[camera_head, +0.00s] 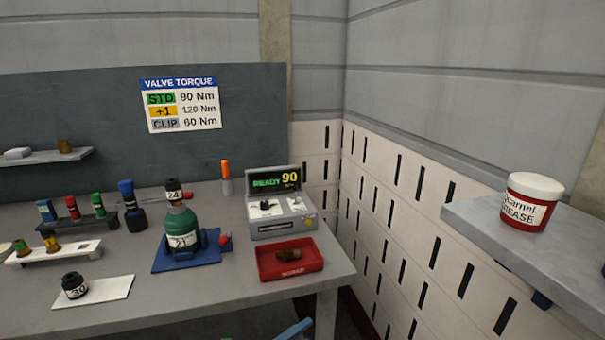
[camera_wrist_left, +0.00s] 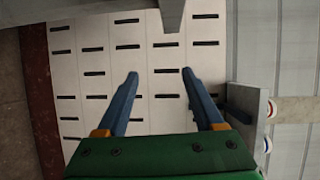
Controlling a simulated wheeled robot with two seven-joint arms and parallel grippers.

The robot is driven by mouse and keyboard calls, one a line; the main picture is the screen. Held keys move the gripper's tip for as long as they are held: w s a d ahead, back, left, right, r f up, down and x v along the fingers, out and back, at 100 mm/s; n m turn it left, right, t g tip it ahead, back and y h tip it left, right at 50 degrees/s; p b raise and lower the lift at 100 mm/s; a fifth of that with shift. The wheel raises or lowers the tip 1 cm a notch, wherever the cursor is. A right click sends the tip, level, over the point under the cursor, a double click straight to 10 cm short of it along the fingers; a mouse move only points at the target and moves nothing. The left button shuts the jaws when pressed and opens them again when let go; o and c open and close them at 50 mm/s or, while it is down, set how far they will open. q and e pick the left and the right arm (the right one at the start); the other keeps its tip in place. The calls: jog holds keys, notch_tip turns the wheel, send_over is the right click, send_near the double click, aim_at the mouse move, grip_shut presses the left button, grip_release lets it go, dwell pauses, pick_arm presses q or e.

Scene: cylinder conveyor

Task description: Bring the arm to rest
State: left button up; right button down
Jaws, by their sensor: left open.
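My left gripper (camera_wrist_left: 160,76) shows in the left wrist view with its two blue fingers spread apart and nothing between them. Behind the fingers is the white slotted wall panel (camera_wrist_left: 95,60). In the head view only a small blue piece (camera_head: 293,330) shows at the bottom edge, in front of the bench; it looks like part of my gripper. The rest of my left arm is out of that view. My right gripper is in neither view.
The workbench (camera_head: 215,298) holds a green cylinder (camera_head: 181,227) on a blue base, a torque display (camera_head: 275,180) reading "READY 90", and a red tray (camera_head: 291,272) with a brown part. A grey shelf (camera_head: 500,230) at right bears a grease tub (camera_head: 532,205). Open space lies between them.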

pick_arm(q)
jog(key=s+a+f+n+g+y, duration=0.1)
jog(key=s+a+f+n+y, duration=0.55)
jog(key=f, duration=0.55)
jog(key=s+a+f+n+g+y, duration=0.1)
jog(key=s+a+f+n+y, duration=0.4)
jog(key=s+f+n, duration=0.45)
jog(key=s+a+f+n+g, duration=0.2)
jog(key=s+f+n, duration=0.1)
jog(key=s, duration=0.5)
jog(key=s+a+f+n+g+y, duration=0.1)
jog(key=s+a+f+n+g, duration=0.1)
jog(key=s, duration=0.7)
jog(key=s+a+f+n+g, duration=0.3)
jog(key=s+f, duration=0.3)
jog(key=s, duration=0.3)
jog(key=shift+f+n+g, duration=0.25)
jog(key=shift+n+g, duration=0.25)
jog(key=shift+g, duration=0.1)
